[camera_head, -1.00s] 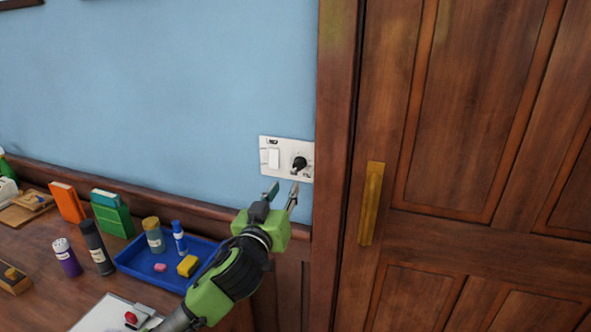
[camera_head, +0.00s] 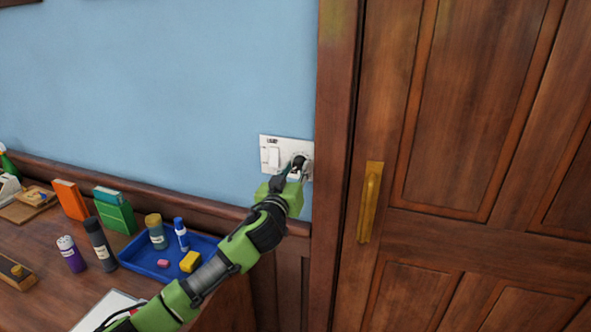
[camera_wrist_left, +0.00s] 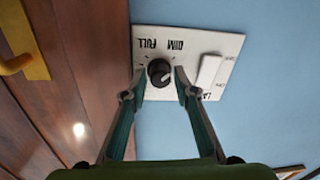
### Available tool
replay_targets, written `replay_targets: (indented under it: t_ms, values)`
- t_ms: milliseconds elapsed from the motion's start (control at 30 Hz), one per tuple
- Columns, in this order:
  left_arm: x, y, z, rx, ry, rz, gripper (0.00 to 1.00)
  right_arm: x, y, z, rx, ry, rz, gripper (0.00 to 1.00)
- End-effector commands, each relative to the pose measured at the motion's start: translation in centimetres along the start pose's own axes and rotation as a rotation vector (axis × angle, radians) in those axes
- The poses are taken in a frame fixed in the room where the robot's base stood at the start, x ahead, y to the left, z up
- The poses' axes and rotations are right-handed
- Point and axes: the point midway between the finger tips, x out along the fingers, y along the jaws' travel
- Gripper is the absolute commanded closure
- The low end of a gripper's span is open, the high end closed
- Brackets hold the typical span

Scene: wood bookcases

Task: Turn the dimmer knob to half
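The dimmer knob (camera_wrist_left: 160,72) is black and round, with a pale pointer mark toward its lower right in the left wrist view. It sits on a white wall plate (camera_head: 267,143) marked FULL and DIM, upside down in the wrist view. My left gripper (camera_wrist_left: 160,78) is open, with one fingertip on each side of the knob and a narrow gap appearing on both sides. In the head view the left gripper (camera_head: 292,169) partly covers the knob (camera_head: 299,160). My right gripper is in neither view.
A white rocker switch (camera_wrist_left: 209,71) is beside the knob. A wooden door with a brass handle (camera_head: 370,203) stands to the right.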

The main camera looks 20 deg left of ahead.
Motion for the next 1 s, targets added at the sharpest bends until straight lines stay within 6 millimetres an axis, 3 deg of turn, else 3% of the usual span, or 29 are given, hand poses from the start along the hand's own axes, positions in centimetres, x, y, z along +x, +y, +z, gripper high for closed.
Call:
replay_targets:
  t_ms: [133, 233, 667, 1000]
  values:
    - [-0.01, 0.01, 0.01, 0.0, 0.0, 0.0, 0.75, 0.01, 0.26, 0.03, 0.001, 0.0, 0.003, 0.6]
    - [-0.02, 0.0, 0.01, 0.0, 0.0, 0.0, 1.0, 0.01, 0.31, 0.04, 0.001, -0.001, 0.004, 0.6]
    - [-0.03, -0.04, 0.07, 0.054, 0.003, 0.0, 1.0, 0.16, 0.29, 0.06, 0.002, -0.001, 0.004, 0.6]
    - [-0.02, -0.09, 0.16, 0.295, 0.02, 0.003, 1.0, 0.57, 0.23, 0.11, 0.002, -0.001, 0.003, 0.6]
